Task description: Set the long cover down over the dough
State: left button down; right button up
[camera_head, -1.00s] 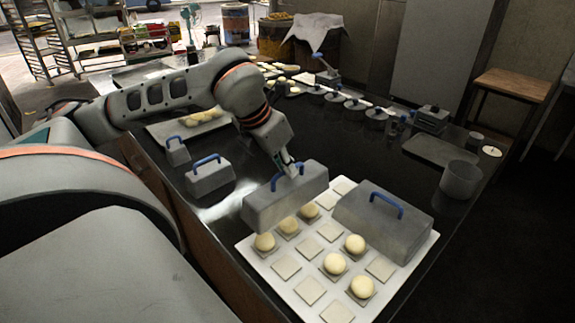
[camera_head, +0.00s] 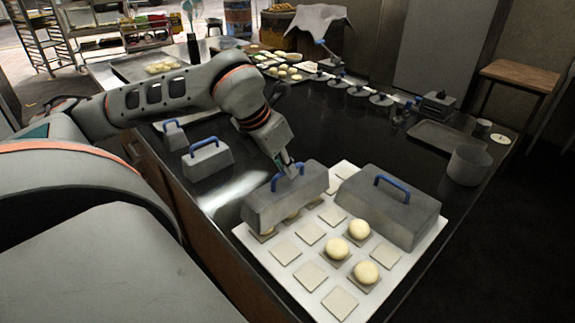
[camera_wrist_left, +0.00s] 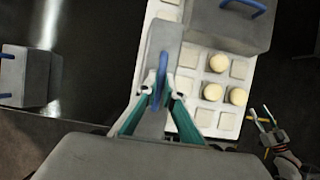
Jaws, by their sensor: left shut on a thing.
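The long grey cover (camera_head: 287,203) hangs by its blue handle (camera_head: 281,180) from my left gripper (camera_head: 290,171), which is shut on that handle; the grip also shows in the left wrist view (camera_wrist_left: 160,88). The cover is over the left row of the white board (camera_head: 310,292) and hides the dough there. Edges of several squares show along its lower side; I cannot tell whether it touches the board. Three dough balls (camera_head: 337,249) lie uncovered to its right. In the left wrist view my right gripper (camera_wrist_left: 261,113) shows at the lower right, fingers apart and empty.
A wide grey cover (camera_head: 390,208) stands on the board's far right part, close beside the long cover. Two smaller blue-handled covers (camera_head: 207,159) (camera_head: 175,136) stand on the dark table at left. A grey pot (camera_head: 468,165) and a tray (camera_head: 447,138) are at right.

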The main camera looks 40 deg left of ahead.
aim_at(286, 183)
pick_arm(q)
jog(key=shift+f+b, duration=0.9)
jog(key=shift+f, duration=0.3)
jog(key=shift+f+b, duration=0.5)
jog(key=shift+f, duration=0.25)
jog(key=shift+f+b, duration=0.15)
jog(key=shift+b, duration=0.2)
pick_arm(e)
jog(key=shift+w+d+f, duration=0.2)
jog(key=shift+d+f, duration=0.05)
jog(key=shift+f, duration=0.5)
jog(key=shift+w+d+f, duration=0.2)
jog(key=shift+f, duration=0.55)
jog(key=shift+s, duration=0.1)
pick_arm(q)
jog(key=shift+f+b, duration=0.25)
jog(key=shift+b, duration=0.05)
pick_arm(e)
jog(key=shift+s+a+f, duration=0.2)
jog(key=shift+s+f, duration=0.5)
pick_arm(q)
jog(key=shift+f, duration=0.2)
pick_arm(e)
jog(key=shift+w+d, duration=0.1)
jog(key=shift+w, duration=0.35)
